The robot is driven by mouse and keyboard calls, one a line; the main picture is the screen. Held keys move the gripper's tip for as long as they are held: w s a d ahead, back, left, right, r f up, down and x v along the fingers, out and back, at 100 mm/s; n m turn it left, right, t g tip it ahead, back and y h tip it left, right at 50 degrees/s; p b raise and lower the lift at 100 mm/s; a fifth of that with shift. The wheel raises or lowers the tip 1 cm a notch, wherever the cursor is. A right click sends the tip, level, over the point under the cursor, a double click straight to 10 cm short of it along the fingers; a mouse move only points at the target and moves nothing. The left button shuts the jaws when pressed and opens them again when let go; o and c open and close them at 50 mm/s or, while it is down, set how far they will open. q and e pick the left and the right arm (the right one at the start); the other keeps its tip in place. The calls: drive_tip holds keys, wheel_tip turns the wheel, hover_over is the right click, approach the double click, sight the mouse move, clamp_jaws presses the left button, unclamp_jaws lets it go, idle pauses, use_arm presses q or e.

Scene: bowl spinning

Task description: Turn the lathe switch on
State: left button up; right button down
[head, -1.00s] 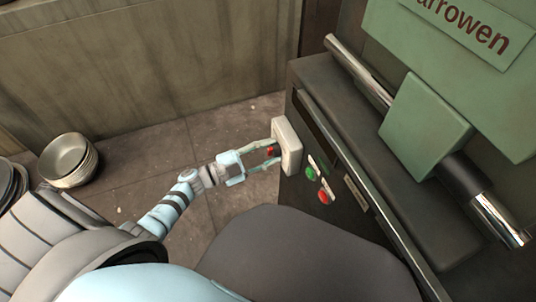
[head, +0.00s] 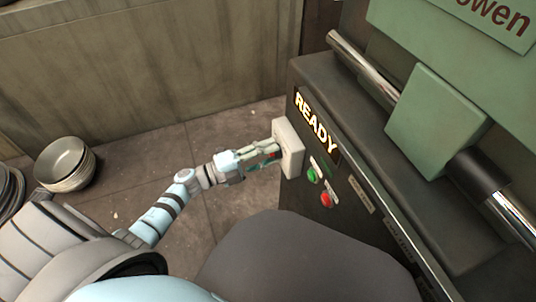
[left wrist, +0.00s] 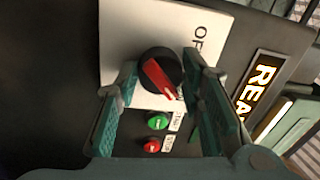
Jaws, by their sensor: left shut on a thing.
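The lathe switch is a round black knob with a red bar (left wrist: 160,75) on a white plate (left wrist: 120,35). Part of the plate's lettering, "O" and a letter after it, shows in the left wrist view; the rest is hidden. In the head view the plate is a pale box (head: 291,143) on the side of the dark lathe cabinet (head: 365,235). My left gripper (head: 274,152) reaches it from the left and is shut on the knob, with one finger on either side. In the left wrist view the fingers (left wrist: 158,80) flank the knob, and its red bar lies at a slant.
A lit READY sign (head: 316,123) is above the switch on the cabinet. A green button (head: 312,175) and a red button (head: 326,199) are just right of the switch. Stacked metal bowls (head: 64,163) stand at the left. The floor between is clear.

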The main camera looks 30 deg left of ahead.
use_arm(q)
drive_tip(key=shift+f, duration=0.1)
drive_tip(key=o, duration=1.2)
drive_tip(key=shift+c, duration=0.2)
drive_tip(key=r+v, duration=0.1)
drive_tip(key=v, duration=1.1)
drive_tip(key=shift+f, duration=0.45)
